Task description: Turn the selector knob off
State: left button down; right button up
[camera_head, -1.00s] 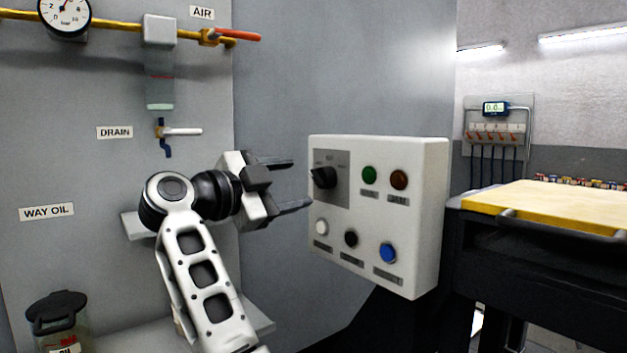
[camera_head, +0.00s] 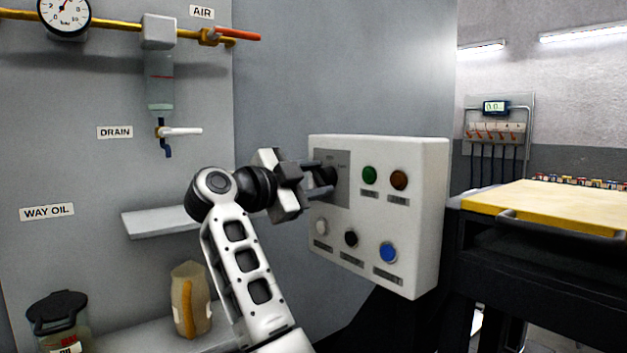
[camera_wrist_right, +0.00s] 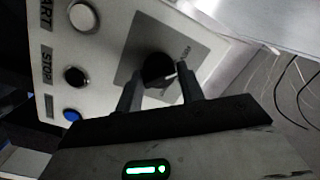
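The selector knob (camera_head: 327,174) is black and sits on a grey plate at the upper left of the white control box. In the right wrist view the knob (camera_wrist_right: 158,70) lies between the fingertips of my right gripper (camera_wrist_right: 158,82). In the head view my right gripper (camera_head: 318,175) is at the knob, its fingers partly covering it. The fingers are apart, one on each side of the knob; whether they touch it I cannot tell. The knob's exact pointing is hard to read. My left gripper does not show.
The white control box (camera_head: 425,210) also carries a green button (camera_head: 369,175), a brown-red one (camera_head: 399,180), and white, black and blue buttons (camera_head: 388,253) below. A grey shelf (camera_head: 155,222) and a jug (camera_head: 190,300) are to the left. A yellow-topped bench (camera_head: 560,205) stands right.

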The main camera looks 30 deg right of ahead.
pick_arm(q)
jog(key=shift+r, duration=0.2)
pick_arm(e)
jog(key=shift+o, duration=0.2)
jog(key=shift+f+m, duration=0.1)
jog(key=shift+m, duration=0.3)
jog(key=shift+m+p, duration=0.5)
jog(key=shift+m, duration=0.5)
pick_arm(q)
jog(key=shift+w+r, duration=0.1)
pick_arm(e)
jog(key=shift+f+m+g+h, duration=0.15)
jog(key=shift+m+h, duration=0.05)
jog(key=shift+m, duration=1.65)
jog(key=shift+f+m+g+h, duration=0.1)
jog(key=shift+m+g+h, duration=0.1)
jog(key=shift+m, duration=1.65)
jog(key=o, duration=0.8)
jog(key=shift+o, duration=0.6)
jog(key=shift+r, duration=0.1)
